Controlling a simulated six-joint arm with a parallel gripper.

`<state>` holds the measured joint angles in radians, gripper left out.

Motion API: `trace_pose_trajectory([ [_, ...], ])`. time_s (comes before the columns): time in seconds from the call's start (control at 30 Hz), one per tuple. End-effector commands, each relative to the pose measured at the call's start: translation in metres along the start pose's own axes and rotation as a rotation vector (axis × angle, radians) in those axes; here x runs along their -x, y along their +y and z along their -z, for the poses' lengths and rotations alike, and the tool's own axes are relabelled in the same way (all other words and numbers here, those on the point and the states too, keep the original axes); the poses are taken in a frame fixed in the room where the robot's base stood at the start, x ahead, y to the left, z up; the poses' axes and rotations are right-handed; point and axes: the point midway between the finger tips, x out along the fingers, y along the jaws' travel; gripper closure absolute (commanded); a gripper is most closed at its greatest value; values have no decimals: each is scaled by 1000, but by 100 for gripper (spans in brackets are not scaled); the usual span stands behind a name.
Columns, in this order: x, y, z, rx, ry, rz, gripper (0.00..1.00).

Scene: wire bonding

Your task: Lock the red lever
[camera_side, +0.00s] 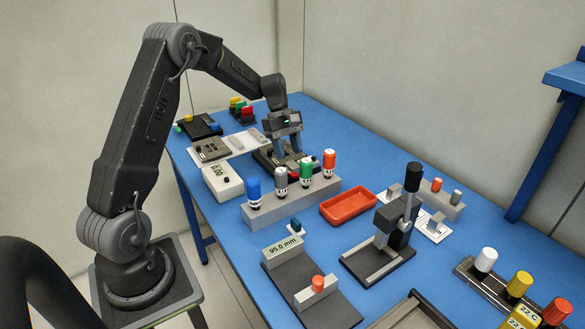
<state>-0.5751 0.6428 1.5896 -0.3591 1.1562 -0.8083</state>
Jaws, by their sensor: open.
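A small red piece (247,112), which may be the red lever, stands in a group with a green and a yellow piece at the far end of the blue table. It is too small to tell whether it is locked. My gripper (288,151) points down, open, over a dark fixture (265,160) behind the row of capped bottles. It is well to the right of and nearer than the red piece. Whether the fingers touch the fixture cannot be told, and nothing shows clearly between them.
A rack (290,205) with blue, grey, green and orange-capped bottles stands just in front of my gripper. A white meter (223,182) and a grey panel (211,150) lie to its left. A red tray (347,207) and a black-handled press (385,235) are nearer right.

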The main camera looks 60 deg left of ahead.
Motion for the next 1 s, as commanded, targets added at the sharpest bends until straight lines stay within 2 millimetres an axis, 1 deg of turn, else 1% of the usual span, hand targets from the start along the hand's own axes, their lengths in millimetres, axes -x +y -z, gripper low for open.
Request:
trace_pose_trajectory([
  [0.03, -12, -1, -1, 0, -2, 4, 55],
  [0.1, -25, 0, -1, 1, -3, 4, 55],
  [0.3, -50, 0, 0, 0, 0, 2, 55],
  [0.5, -59, 0, 0, 0, 1, 0, 55],
  [0.73, -59, 0, 0, 0, 1, 0, 55],
  [1.0, -59, 0, 0, 0, 1, 0, 81],
])
